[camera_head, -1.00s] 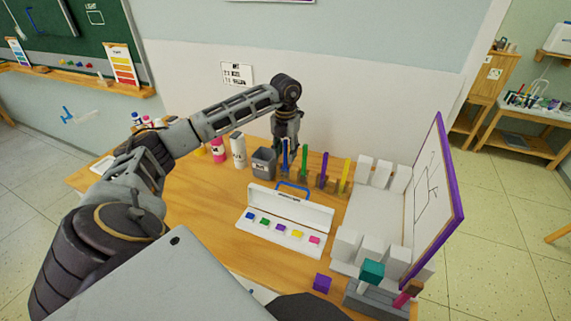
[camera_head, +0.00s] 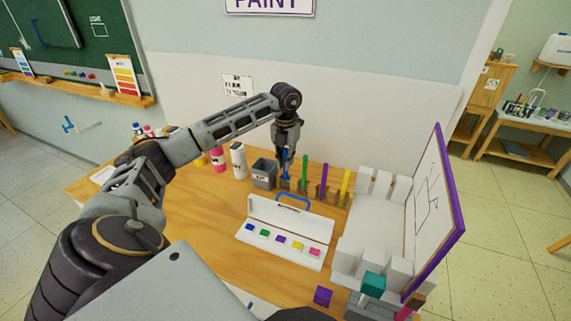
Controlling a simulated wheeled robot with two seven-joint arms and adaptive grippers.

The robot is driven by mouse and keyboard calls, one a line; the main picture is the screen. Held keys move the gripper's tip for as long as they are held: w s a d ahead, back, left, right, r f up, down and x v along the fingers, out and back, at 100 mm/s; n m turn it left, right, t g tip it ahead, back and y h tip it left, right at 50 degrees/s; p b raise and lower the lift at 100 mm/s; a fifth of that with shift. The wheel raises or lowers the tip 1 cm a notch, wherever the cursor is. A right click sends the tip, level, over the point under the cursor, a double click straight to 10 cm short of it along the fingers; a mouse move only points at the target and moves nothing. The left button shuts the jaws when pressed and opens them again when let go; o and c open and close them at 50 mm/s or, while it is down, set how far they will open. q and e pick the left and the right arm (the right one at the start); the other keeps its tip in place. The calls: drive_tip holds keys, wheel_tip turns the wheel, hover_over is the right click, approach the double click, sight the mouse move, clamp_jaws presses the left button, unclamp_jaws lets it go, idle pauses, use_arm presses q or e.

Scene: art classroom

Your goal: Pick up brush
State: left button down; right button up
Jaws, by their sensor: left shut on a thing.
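A row of upright brushes stands in wooden holders on the table: a blue brush (camera_head: 285,164), a green brush (camera_head: 304,172), a purple brush (camera_head: 323,180) and a yellow brush (camera_head: 345,184). My left gripper (camera_head: 287,158) reaches down from above and is shut on the blue brush. The brush stands upright at its holder; I cannot tell whether its foot is clear of it. The fingers partly hide the brush's upper part. My right gripper is not in view.
A grey cup (camera_head: 263,174) stands just left of the blue brush. A white paint box (camera_head: 285,243) with a blue handle lies in front. White blocks (camera_head: 378,184) and a purple-framed board (camera_head: 437,215) stand to the right. Bottles (camera_head: 238,161) stand at the left.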

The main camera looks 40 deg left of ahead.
sight(285, 148)
use_arm(q)
drive_tip(key=shift+r+p, duration=0.3)
drive_tip(key=shift+r, duration=4.25)
